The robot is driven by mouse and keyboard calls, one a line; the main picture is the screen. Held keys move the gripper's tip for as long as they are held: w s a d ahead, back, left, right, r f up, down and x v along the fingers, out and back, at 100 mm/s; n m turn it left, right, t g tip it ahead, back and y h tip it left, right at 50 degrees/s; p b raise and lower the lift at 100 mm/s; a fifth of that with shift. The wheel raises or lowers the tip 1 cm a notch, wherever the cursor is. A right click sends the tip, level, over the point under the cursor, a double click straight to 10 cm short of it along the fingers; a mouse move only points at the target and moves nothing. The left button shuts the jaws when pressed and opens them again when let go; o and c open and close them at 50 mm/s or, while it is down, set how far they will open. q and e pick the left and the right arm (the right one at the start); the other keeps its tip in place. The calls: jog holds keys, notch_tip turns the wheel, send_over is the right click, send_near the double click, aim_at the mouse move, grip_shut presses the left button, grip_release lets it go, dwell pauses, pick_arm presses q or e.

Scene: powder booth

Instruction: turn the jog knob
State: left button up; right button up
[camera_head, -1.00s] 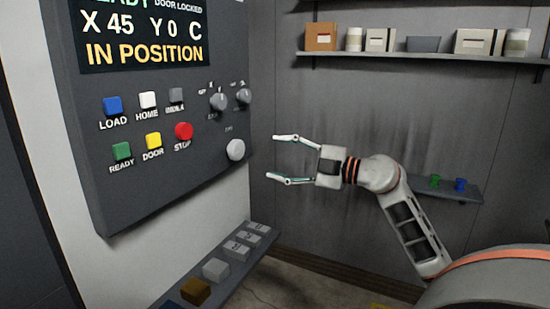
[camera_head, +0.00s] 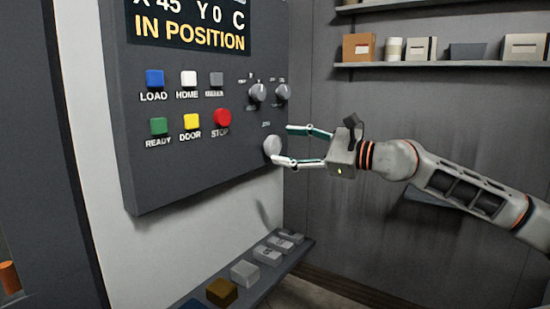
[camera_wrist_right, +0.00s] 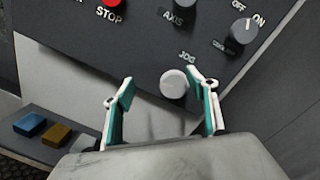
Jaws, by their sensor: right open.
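The jog knob (camera_head: 272,146) is a round, pale grey-white knob at the lower right of the dark control panel (camera_head: 190,185). In the right wrist view the jog knob (camera_wrist_right: 174,84) sits under the word JOG. My right gripper (camera_head: 284,146) is open at the knob, coming in from the right. In the right wrist view its fingers (camera_wrist_right: 165,88) stand on either side of the knob, with the right finger closer to it. Part of the knob's edge is covered by a finger in the head view. I cannot tell whether a finger touches it. My left gripper is not in view.
Two grey knobs (camera_head: 258,93) sit above the jog knob. The red STOP button (camera_head: 222,118) is to its left, among several coloured buttons. A ledge with several blocks (camera_head: 244,273) lies below the panel. A shelf (camera_head: 440,65) with boxes is on the back wall.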

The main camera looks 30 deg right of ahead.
aim_at(276, 147)
jog(key=w+n, duration=0.1)
jog(key=w, duration=0.1)
jog(key=w+d+f+n+p, duration=0.1)
jog(key=w+n, duration=0.1)
jog(key=w+n+h, duration=0.1)
jog(key=w, duration=0.1)
jog(key=shift+d+f+n+t, duration=0.2)
jog(key=shift+n+t, duration=0.1)
jog(key=shift+n, duration=0.1)
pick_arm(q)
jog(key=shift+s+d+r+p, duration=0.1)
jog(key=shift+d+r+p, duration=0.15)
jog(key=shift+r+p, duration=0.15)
pick_arm(e)
jog(key=shift+w+a+f, duration=0.2)
jog(key=shift+w+a, duration=0.1)
jog(key=shift+w, duration=0.35)
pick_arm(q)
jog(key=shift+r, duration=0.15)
pick_arm(e)
jog(key=c, duration=1.1)
